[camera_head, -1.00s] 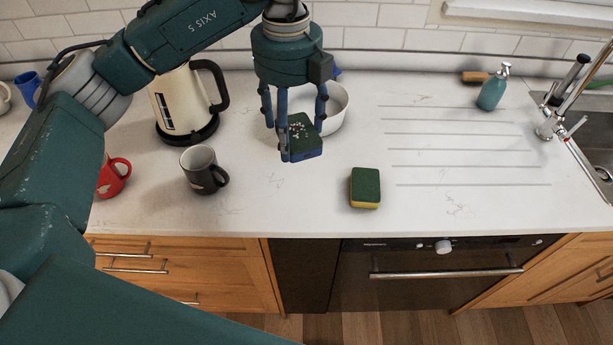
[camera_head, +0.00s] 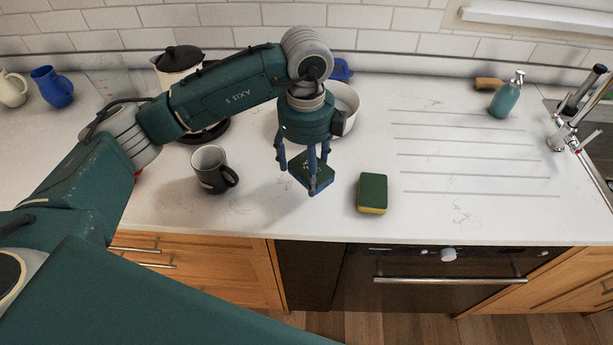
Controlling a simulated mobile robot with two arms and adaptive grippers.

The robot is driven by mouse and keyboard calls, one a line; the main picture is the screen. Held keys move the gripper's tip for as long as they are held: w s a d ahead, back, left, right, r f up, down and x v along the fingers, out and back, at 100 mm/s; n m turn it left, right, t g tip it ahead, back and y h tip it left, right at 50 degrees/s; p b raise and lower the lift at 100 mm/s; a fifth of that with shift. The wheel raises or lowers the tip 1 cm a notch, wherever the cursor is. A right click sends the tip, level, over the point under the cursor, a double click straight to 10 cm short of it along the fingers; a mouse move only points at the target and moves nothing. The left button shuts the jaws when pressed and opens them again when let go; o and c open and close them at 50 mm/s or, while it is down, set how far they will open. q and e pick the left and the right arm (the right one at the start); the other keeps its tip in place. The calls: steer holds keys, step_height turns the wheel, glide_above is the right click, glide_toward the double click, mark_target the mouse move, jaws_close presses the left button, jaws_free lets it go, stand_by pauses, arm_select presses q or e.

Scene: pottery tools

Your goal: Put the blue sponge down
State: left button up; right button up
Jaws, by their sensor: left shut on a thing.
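The blue sponge (camera_head: 318,184) has a dark green top with pale specks and blue sides. My left gripper (camera_head: 310,178) is shut on it, fingers pointing down, and holds it tilted over the worktop. A soft shadow lies below it; I cannot tell whether its lower corner touches the worktop. A second sponge (camera_head: 372,193), green on top and yellow below, lies on the worktop to the right, apart from the held one. My right gripper is not in view.
A dark mug (camera_head: 210,168) stands left of the held sponge. A white bowl (camera_head: 347,104) is behind my gripper, partly hidden. A kettle (camera_head: 178,60) is behind my arm. A teal soap bottle (camera_head: 507,98) stands near the sink. The ribbed drainer area (camera_head: 470,150) is clear.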

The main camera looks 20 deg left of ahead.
arm_select(q)
step_height(320, 180, down, 5)
steer(key=shift+p, duration=0.55)
steer(key=shift+f, duration=0.1)
steer(key=o, duration=0.7)
